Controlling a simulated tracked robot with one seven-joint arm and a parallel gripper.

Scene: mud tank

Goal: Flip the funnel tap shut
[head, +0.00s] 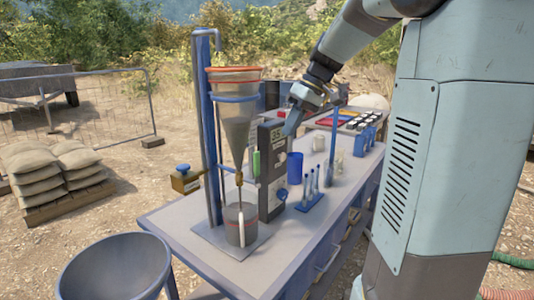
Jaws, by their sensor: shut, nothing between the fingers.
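A tall clear funnel (237,112) with an orange rim and grey-brown contents hangs in a blue ring on a blue stand (211,150). The small brass-coloured tap (239,181) is at its narrow lower end. The tap's handle is too small to tell its position. A beaker (234,222) with grey contents stands under the tap, with a pale vertical strip in front of or inside it. My gripper (289,130) is shut and empty, to the right of the funnel and above the tap's height, near the top of a dark upright box. It is apart from the tap.
The dark upright box (271,180) stands right of the tap, with a blue cup (295,168) and a blue tube rack (310,200) beyond. A brass box with a blue knob (185,179) is at left. The table's front left corner (165,222) is clear.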

